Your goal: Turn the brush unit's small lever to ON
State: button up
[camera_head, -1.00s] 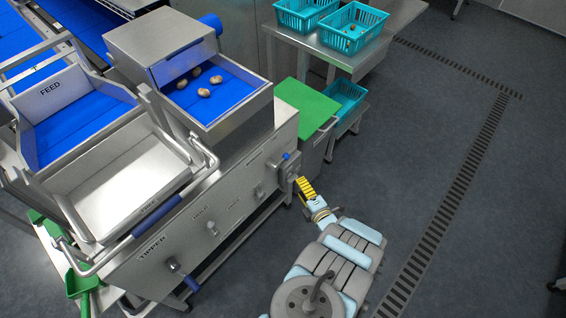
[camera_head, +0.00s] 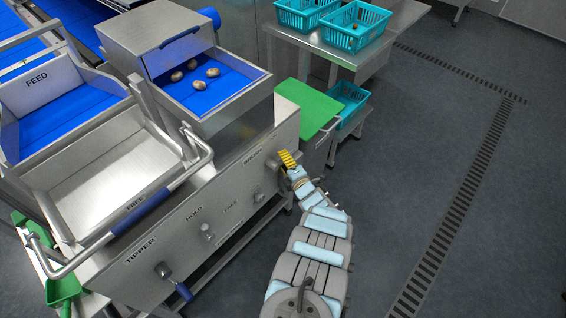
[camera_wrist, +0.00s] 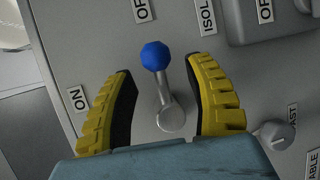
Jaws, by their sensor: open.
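The small lever (camera_wrist: 165,92) shows in the wrist view as a grey arm with a blue knob (camera_wrist: 156,56) on a round pivot. It points up toward a partly cut-off "OF..." label (camera_wrist: 141,9). The "ON" label (camera_wrist: 77,99) is to the left, outside the left finger. My gripper (camera_wrist: 160,66) is open, with its yellow fingers on either side of the lever. Gaps show between the lever and both fingers. In the head view my gripper (camera_head: 287,161) is at the right end of the steel front panel (camera_head: 228,220) and hides the lever.
A grey rotary knob (camera_wrist: 277,134) sits just right of the right finger. An "ISOL..." label (camera_wrist: 206,14) and a grey housing (camera_wrist: 265,22) are above it. In the head view, the tipper lever (camera_head: 172,280) is at lower left. Open floor (camera_head: 430,180) lies to the right.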

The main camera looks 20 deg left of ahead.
jog(key=shift+w+a+f, duration=0.2)
jog(key=shift+w+a, duration=0.1)
jog(key=shift+a, duration=0.1)
jog(key=c, duration=0.8)
jog(key=shift+s+a, duration=0.1)
jog(key=shift+a, duration=0.05)
grip_shut()
